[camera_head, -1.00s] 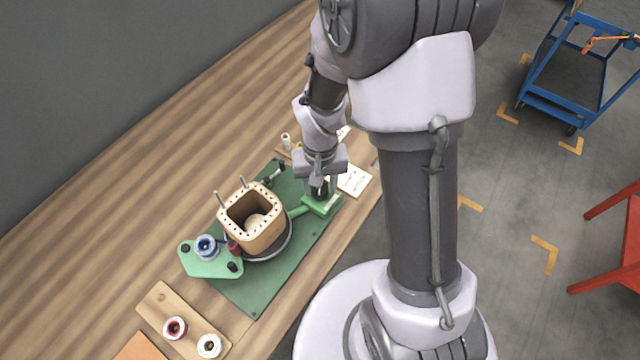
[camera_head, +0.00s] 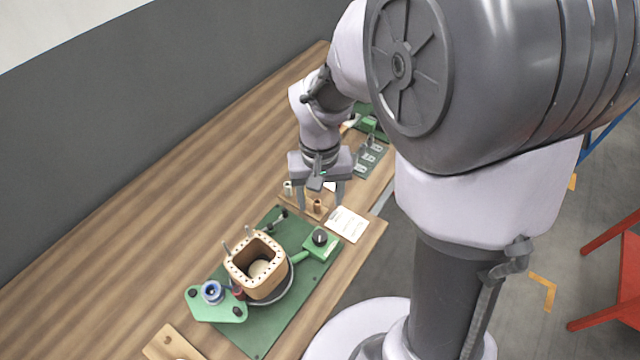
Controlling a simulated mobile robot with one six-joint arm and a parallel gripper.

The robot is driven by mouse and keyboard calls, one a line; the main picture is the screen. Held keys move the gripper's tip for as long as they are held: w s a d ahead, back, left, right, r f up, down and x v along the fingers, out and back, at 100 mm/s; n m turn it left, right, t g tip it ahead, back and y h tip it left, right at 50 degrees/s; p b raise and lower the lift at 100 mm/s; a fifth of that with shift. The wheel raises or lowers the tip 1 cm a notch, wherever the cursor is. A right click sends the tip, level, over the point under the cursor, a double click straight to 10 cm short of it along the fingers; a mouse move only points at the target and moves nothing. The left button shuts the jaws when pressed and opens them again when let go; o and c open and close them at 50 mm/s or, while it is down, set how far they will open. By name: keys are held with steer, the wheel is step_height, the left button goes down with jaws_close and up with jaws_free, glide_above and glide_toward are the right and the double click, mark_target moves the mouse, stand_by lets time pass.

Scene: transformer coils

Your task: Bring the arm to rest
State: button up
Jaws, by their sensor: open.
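My gripper (camera_head: 320,205) points down above the far end of the workbench, beyond the green winding fixture (camera_head: 270,325). Its two fingers are apart, with nothing seen held between them. A small brown spool (camera_head: 317,206) on a wooden board shows between the fingers, and I cannot tell how far below them it is. My arm comes in from the upper right and hides part of the bench behind it. The square wooden coil former (camera_head: 240,268) stands on the green fixture, apart from my gripper.
A green block with a black knob (camera_head: 320,239) sits at the fixture's right end. A white card (camera_head: 347,224) lies near the bench edge. The bench's left side is clear. A red stand (camera_head: 610,270) is on the floor.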

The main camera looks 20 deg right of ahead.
steer(key=shift+r, duration=0.7)
steer(key=s+a+r+m+t+y+b, duration=0.1)
steer(key=s+a+r+t+b, duration=0.1)
steer(key=s, duration=0.4)
steer(key=s+a+r+m+t+y+b, duration=0.1)
steer(key=s+a+r+t+b, duration=0.1)
steer(key=s+r+t+b, duration=0.1)
steer(key=s+r+b, duration=0.1)
steer(key=s+b, duration=0.1)
steer(key=s, duration=0.1)
steer(key=shift+s+r+t+b, duration=0.35)
steer(key=shift+s+r+t, duration=0.05)
